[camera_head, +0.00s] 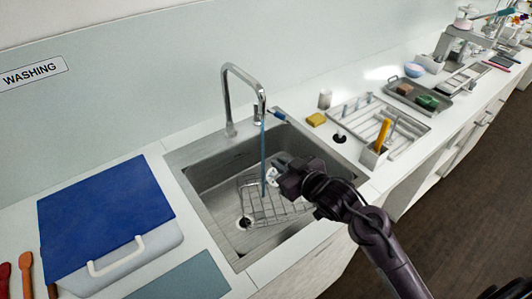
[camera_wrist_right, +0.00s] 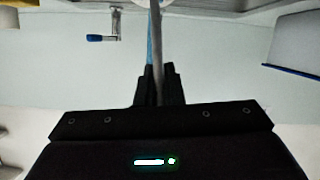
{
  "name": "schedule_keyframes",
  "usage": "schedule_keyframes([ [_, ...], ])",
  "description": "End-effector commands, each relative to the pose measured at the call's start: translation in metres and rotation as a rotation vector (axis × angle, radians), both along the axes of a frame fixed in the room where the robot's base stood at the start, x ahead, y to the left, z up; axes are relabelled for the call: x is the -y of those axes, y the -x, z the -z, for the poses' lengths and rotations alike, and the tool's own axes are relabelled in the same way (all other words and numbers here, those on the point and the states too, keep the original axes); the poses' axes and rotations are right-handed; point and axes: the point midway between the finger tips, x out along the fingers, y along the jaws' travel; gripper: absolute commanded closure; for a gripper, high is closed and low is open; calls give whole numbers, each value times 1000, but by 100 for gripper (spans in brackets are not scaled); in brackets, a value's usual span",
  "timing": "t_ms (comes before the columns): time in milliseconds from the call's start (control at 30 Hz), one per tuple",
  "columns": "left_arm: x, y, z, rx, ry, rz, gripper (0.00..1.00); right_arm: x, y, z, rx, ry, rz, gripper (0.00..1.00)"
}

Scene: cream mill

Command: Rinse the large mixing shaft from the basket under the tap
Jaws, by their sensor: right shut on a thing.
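My right gripper (camera_head: 284,180) is over the sink (camera_head: 205,180), shut on the mixing shaft. In the right wrist view, the grey rod of the mixing shaft (camera_wrist_right: 156,50) rises from between the fingers (camera_wrist_right: 158,88). In the head view, a small white part (camera_head: 272,176) shows at the fingertips, beside the stream. The tap (camera_head: 228,90) is running, and a blue stream of water (camera_head: 263,150) falls past the fingertips. I cannot tell exactly where it meets the shaft. A wire rack or basket (camera_head: 252,212) lies in the sink. My left gripper is not in view.
A blue and white box (camera_head: 105,215) stands left of the sink. To the right are a yellow sponge (camera_head: 316,119), a metal rack (camera_head: 372,117), a holder with a yellow-handled tool (camera_head: 382,135) and a tray (camera_head: 420,97). The sink's rim surrounds my right gripper.

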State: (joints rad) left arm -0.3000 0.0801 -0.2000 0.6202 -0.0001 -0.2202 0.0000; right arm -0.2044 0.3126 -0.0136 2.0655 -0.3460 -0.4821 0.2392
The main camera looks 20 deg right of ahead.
Motion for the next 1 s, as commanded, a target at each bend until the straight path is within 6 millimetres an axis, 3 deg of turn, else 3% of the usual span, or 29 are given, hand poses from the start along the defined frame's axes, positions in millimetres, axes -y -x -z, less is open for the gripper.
schedule_keyframes([
  [33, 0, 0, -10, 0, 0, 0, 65, 1, 5, -9, -1, 0, 0, 100],
  [433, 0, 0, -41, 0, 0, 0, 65, 3, 35, -31, -1, -1, 0, 100],
  [1000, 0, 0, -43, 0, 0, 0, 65, 3, 39, -33, 1, 0, 0, 100],
])
